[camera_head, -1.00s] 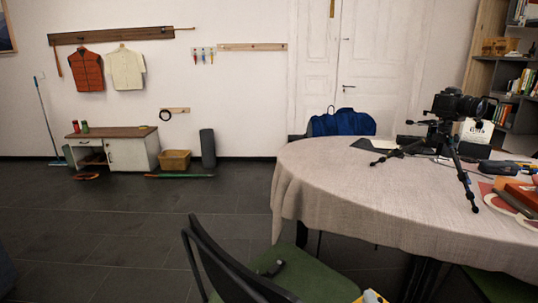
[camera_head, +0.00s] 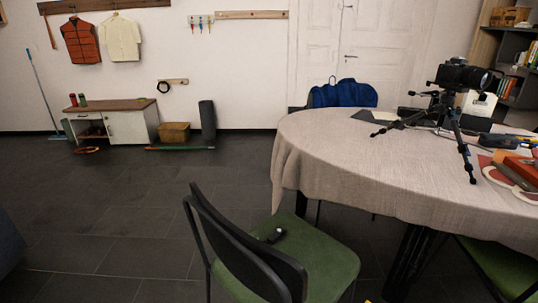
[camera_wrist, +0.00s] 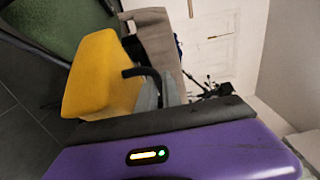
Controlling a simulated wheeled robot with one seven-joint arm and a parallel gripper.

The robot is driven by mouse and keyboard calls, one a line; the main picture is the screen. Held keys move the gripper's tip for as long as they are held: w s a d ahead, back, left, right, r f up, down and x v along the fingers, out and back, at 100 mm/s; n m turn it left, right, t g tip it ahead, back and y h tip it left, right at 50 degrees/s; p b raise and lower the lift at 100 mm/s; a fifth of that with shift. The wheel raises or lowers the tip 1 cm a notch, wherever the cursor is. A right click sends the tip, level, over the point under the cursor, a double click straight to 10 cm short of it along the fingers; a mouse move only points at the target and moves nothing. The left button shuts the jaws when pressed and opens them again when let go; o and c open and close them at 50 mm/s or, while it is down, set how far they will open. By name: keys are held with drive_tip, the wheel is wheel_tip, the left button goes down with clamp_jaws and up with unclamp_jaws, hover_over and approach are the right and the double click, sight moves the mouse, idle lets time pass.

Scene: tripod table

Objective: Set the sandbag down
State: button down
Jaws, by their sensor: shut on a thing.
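A yellow sandbag (camera_wrist: 101,75) with a black strap handle (camera_wrist: 141,72) hangs at my gripper (camera_wrist: 160,92) in the wrist view. The grey fingers are shut at the strap, beside the bag. The fingers' exact contact is partly hidden behind the dark bar of my gripper's body. In the head view my gripper is out of sight. The camera on its black tripod (camera_head: 443,118) stands on the round table (camera_head: 330,155) with its legs spread.
A blue bag (camera_head: 343,94) is behind the table. Orange and other items (camera_head: 520,165) crowd the table's right side. Open dark floor (camera_head: 110,220) lies left.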

drive_tip(key=shift+s+a+f+y, duration=0.15)
drive_tip(key=shift+s+a+f, duration=0.15)
drive_tip(key=shift+s+f, duration=0.35)
drive_tip(key=shift+s+a+f+y, duration=0.15)
drive_tip(key=shift+s+a+f, duration=0.15)
drive_tip(key=shift+s+f, duration=0.3)
drive_tip(key=shift+r+p, duration=0.75)
drive_tip(key=shift+p, duration=0.35)
drive_tip(key=r+p, duration=0.2)
drive_tip(key=p, duration=0.4)
drive_tip(key=s+r+p, duration=0.1)
drive_tip(key=r+p, duration=0.2)
drive_tip(key=p, duration=0.3)
drive_tip(key=shift+s+r, duration=0.1)
drive_tip(key=shift+s, duration=0.05)
drive_tip(key=p, duration=0.2)
drive_tip(key=r+p, duration=0.1)
drive_tip(key=shift+s+r+p, duration=0.2)
drive_tip(key=shift+s+p, duration=0.15)
drive_tip(key=shift+p, duration=0.05)
drive_tip(key=shift+s+f, duration=0.1)
